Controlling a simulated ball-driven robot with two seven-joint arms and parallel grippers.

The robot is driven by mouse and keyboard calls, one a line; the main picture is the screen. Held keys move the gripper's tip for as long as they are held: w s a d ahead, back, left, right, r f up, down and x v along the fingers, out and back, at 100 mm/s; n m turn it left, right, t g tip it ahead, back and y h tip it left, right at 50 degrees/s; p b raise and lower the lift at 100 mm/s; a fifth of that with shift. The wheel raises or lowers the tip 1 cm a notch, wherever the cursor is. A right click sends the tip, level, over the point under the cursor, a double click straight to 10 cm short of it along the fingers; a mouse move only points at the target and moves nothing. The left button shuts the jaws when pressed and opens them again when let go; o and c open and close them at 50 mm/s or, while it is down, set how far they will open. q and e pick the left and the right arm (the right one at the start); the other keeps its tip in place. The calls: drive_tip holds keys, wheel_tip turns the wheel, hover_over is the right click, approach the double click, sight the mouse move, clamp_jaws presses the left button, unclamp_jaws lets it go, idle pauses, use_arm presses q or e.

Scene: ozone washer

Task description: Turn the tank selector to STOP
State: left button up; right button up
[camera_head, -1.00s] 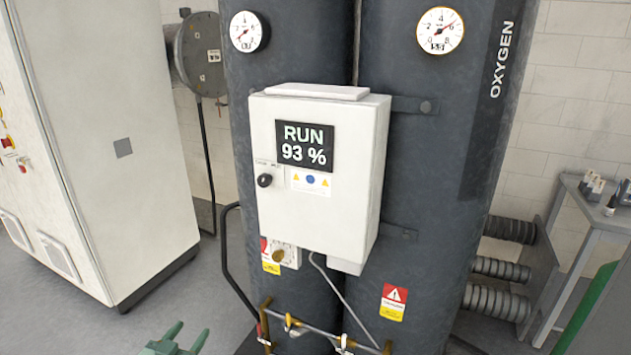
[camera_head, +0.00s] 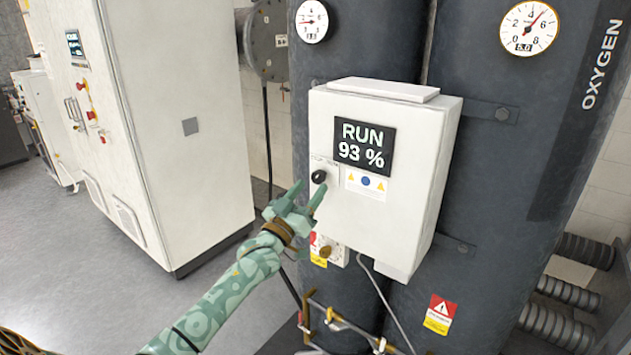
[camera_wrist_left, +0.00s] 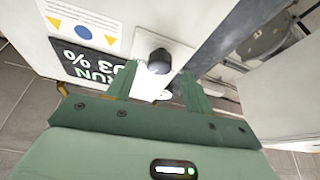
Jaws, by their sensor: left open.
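The tank selector (camera_head: 319,176) is a small black knob on the left of the white control box's front, below the display (camera_head: 362,147) reading RUN 93 %. My left gripper (camera_head: 309,192) is open, with its green fingers pointing up at the box just below and beside the knob. In the left wrist view the knob (camera_wrist_left: 159,61) shows between and beyond the two open fingertips (camera_wrist_left: 155,80). I cannot tell whether either finger touches it. The selector's label is too small to read. My right gripper is not in view.
The white control box (camera_head: 445,150) is mounted in front of two dark tanks (camera_head: 555,120).

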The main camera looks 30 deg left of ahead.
sight(317, 180)
use_arm(q)
drive_tip(key=shift+x, duration=1.75)
drive_tip(key=shift+s, duration=0.1)
drive_tip(key=c, duration=1)
drive_tip(key=shift+r+n+y+p, duration=0.15)
drive_tip(key=shift+n+y+p, duration=0.25)
drive_tip(key=shift+n+p, duration=0.25)
drive_tip(key=n+y+p, duration=0.1)
drive_tip(key=n+p, duration=0.2)
drive_tip(key=n+g+y+p, duration=0.1)
drive_tip(key=n+y+p, duration=0.1)
drive_tip(key=n+p, duration=0.2)
drive_tip(key=n+g+y+p, duration=0.1)
drive_tip(key=n+p, duration=0.2)
drive_tip(key=n, duration=0.1)
drive_tip(key=shift+d+r+y, duration=0.2)
drive_tip(key=shift+y, duration=0.1)
drive_tip(key=shift+f+n+g+y+p, duration=0.15)
drive_tip(key=shift+n+g+y+p, duration=0.45)
drive_tip(key=shift+n+p, duration=1.15)
